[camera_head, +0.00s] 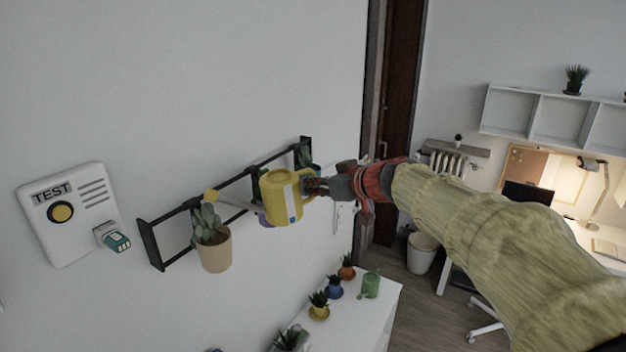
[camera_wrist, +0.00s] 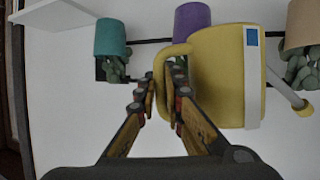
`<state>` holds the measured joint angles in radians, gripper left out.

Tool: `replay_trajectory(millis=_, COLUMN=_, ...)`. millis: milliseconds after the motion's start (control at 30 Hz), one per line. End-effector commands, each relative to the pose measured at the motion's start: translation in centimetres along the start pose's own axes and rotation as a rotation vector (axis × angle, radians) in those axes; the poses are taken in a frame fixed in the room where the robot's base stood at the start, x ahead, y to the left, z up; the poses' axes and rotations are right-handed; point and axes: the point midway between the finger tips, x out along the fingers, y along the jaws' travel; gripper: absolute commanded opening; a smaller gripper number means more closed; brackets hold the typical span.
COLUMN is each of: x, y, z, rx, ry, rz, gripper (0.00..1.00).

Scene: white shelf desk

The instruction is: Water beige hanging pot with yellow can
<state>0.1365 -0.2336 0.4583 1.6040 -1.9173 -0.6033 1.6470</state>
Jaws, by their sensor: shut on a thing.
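The yellow can (camera_head: 281,198) is held in the air in front of the wall rack. My gripper (camera_head: 316,187) is shut on its handle; the wrist view shows both fingers (camera_wrist: 164,95) at the handle of the yellow can (camera_wrist: 215,80). The can looks about upright, its pale spout pointing left in the head view. The spout's yellow tip is by the top of the plant in the beige hanging pot (camera_head: 216,252); whether they touch is unclear. The beige pot (camera_wrist: 303,24) is at the wrist view's right edge. No water is visible.
A purple pot (camera_wrist: 192,20) hangs behind the can, and a teal pot (camera_wrist: 112,38) hangs beside it on the black rack (camera_head: 152,243). Below, a white surface (camera_head: 372,312) holds small potted plants and a green can (camera_head: 370,285). A wall box (camera_head: 68,213) is left.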

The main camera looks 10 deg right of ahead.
Motion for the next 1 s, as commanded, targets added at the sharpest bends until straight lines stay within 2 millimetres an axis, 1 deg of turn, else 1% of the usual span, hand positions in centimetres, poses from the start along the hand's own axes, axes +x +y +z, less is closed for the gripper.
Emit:
replay_trajectory(millis=33, x=-0.3, y=0.0, z=-0.7, rx=-0.014, ry=-0.002, rz=0.006, gripper=0.0)
replay_trajectory(millis=400, x=-1.0, y=0.4, z=-2.1, rx=-0.136, ry=-0.026, rz=0.057, gripper=0.0)
replay_trajectory(millis=633, x=-1.1, y=0.6, z=-2.5, rx=-0.181, ry=-0.036, rz=0.077, gripper=0.0)
replay_trajectory(millis=1000, x=-1.1, y=0.7, z=-2.4, rx=-0.191, ry=-0.038, rz=0.081, gripper=0.0)
